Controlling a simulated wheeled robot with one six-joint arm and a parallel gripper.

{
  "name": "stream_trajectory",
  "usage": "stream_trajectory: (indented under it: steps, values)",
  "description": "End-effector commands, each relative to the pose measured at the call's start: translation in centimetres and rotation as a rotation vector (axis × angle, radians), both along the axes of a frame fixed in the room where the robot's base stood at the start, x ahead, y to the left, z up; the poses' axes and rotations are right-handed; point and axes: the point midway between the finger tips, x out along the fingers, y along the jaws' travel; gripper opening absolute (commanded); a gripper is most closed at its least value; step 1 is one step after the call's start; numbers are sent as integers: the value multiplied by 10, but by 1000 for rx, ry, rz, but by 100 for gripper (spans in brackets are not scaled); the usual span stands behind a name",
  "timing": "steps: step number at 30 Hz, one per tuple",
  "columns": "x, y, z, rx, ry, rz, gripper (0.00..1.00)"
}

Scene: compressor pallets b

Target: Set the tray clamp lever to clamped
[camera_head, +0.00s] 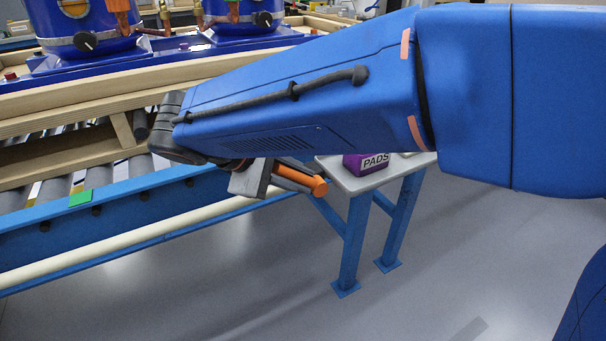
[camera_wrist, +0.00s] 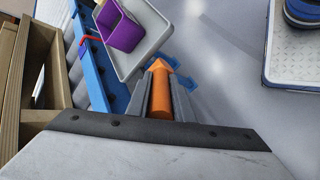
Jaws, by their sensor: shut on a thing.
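My gripper (camera_head: 300,180) is in front of the blue conveyor rail, near the small table. Its two fingers are shut on an orange handle (camera_head: 319,187). The wrist view shows the orange handle (camera_wrist: 160,95) lying between my gripper's fingers (camera_wrist: 160,100), its end showing beyond them. I cannot tell the lever's set position. A wooden tray frame (camera_head: 75,110) lies on the conveyor rollers.
A small table (camera_head: 372,181) with blue legs carries a purple box (camera_head: 362,164) marked PADS. The blue rail (camera_head: 130,195) bears a green square (camera_head: 80,199); a pale pipe (camera_head: 120,241) runs along below. Two blue compressors (camera_head: 85,25) stand behind. Foreground floor is clear.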

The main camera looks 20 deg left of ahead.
Motion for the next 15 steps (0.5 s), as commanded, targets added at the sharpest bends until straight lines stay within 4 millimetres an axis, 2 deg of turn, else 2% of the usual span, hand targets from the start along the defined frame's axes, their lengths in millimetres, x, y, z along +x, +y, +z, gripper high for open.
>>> stream_trajectory:
  steps: [15]
  values:
    - [-2,2,-4,-71,-76,0,0]
